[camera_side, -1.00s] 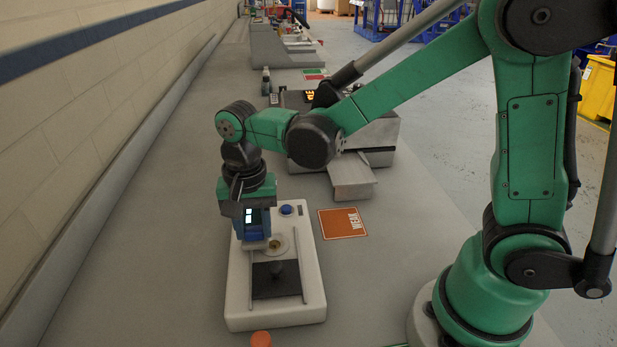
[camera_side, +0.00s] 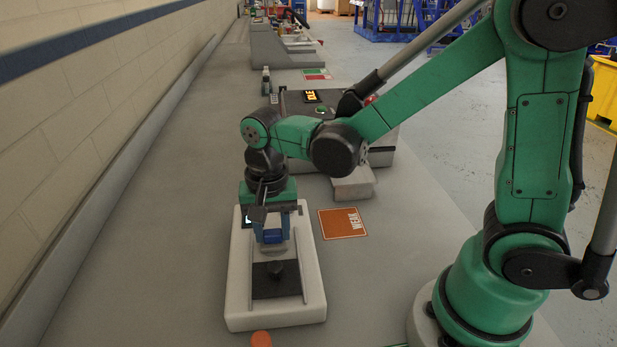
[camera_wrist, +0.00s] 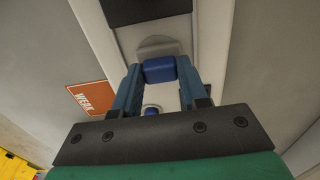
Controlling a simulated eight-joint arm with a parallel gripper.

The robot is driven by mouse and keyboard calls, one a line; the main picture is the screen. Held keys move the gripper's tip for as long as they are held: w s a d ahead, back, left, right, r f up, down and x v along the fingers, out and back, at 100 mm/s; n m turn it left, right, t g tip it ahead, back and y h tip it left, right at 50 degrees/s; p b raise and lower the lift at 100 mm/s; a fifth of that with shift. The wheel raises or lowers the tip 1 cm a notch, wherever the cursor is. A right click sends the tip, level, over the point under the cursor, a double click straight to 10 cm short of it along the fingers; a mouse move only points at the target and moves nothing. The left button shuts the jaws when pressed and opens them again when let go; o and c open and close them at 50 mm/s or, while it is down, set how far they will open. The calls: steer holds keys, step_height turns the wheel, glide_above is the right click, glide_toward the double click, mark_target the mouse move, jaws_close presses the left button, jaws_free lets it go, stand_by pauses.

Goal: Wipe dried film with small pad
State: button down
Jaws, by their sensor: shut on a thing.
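My gripper (camera_side: 272,236) is over the white device (camera_side: 241,288) in the side view, pointing down. Its two blue fingers are shut on the small pad (camera_side: 273,237), which has a blue grip; it also shows between the fingers in the wrist view (camera_wrist: 159,70). A pale plate shows below the blue grip, low over the middle of the device. Contact with the surface cannot be told.
A dark plate (camera_side: 262,290) with a black knob (camera_side: 276,270) lies on the device's near half, between two rails. An orange card marked WEAK (camera_side: 342,223) lies to the right. A blue button (camera_wrist: 151,110) shows in the wrist view. A grey machine stands behind. An orange cap (camera_side: 261,339) is in front.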

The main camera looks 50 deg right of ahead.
steer(key=shift+w+a, duration=0.9)
steer(key=shift+w+a+r, duration=0.15)
steer(key=shift+r, duration=0.05)
step_height(320, 180, up, 8)
steer(key=shift+f, duration=0.15)
